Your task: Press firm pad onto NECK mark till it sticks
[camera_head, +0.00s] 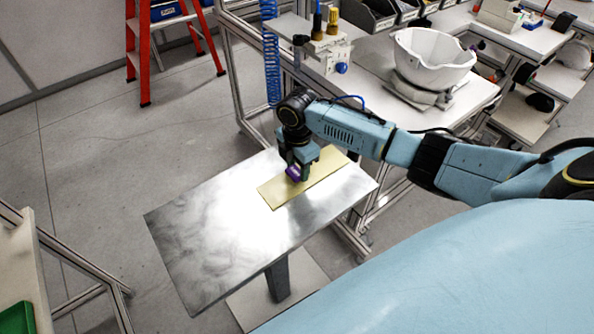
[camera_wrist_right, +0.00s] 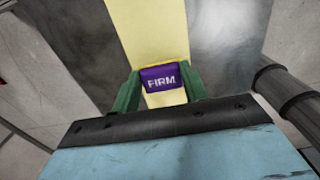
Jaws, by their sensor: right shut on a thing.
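My right gripper (camera_head: 299,168) is shut on the purple firm pad (camera_head: 293,174), over the yellow strip (camera_head: 318,180) on the metal table. In the right wrist view the firm pad (camera_wrist_right: 162,78) shows its "FIRM" label between the green fingers of the gripper (camera_wrist_right: 160,88). I cannot tell whether the pad touches the strip. A white helmet shell (camera_head: 432,57) sits open side up on a grey stand (camera_head: 418,95) on the workbench at the upper right. I cannot make out a NECK mark on it. My left gripper is not in view.
The metal table (camera_head: 205,231) is bare apart from the strip. Bottles (camera_head: 333,20) and a fixture stand on the workbench (camera_head: 466,93), left of the shell. Bins line its back. A red ladder (camera_head: 140,50) stands at the upper left, and a green tray (camera_head: 17,317) is at the lower left.

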